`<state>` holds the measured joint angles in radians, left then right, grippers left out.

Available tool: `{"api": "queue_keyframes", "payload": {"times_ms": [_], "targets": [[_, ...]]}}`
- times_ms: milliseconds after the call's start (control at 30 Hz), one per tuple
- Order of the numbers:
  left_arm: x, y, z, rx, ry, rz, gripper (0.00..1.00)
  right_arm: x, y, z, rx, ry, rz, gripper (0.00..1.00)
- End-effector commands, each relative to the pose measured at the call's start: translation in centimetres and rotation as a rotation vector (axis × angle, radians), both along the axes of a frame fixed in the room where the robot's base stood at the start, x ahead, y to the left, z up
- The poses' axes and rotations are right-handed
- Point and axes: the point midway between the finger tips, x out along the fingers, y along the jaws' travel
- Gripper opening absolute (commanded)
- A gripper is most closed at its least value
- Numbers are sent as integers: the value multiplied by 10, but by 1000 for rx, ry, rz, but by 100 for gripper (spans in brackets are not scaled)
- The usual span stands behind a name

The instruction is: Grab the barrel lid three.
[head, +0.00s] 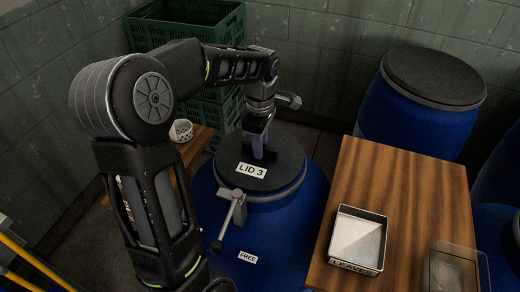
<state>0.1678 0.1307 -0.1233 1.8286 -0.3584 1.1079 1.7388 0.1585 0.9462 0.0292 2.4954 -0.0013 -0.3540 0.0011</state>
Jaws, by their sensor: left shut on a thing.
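The barrel lid three (285,170) is a dark round lid with a white "LID 3" label, seen in the head view. It lies on top of a blue barrel (294,222) that bears a "FREE" label. A metal lever clamp (236,208) shows at the barrel's front rim. My left gripper (263,150) points down at the lid's middle, shut on an upright purplish part there, which seems to be the lid's handle. The fingers partly hide this part. Whether the lid is raised off the barrel, I cannot tell. My right gripper is not in view.
A wooden table (405,190) at the right holds a metal tray (357,240) labelled "LEAVES" and a clear container (455,270). Another blue barrel (405,122) with a dark lid stands behind it. Green crates (185,28) are at the back. A spotted cup (181,130) sits on a small wooden stand.

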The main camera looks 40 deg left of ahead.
Motion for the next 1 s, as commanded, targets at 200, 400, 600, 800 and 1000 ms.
{"api": "queue_keyframes", "payload": {"times_ms": [200, 400, 600, 800, 1000], "targets": [[2, 0, 36, 1, -7, -1, 0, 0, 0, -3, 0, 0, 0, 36], [1, 0, 75, 1, -7, -2, 0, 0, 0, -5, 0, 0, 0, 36], [1, 0, 94, 0, -4, -1, 0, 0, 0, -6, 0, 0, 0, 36], [0, 0, 96, 0, -2, -1, 0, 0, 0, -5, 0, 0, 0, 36], [0, 0, 96, 0, -2, -1, 0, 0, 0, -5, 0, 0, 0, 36]]}}
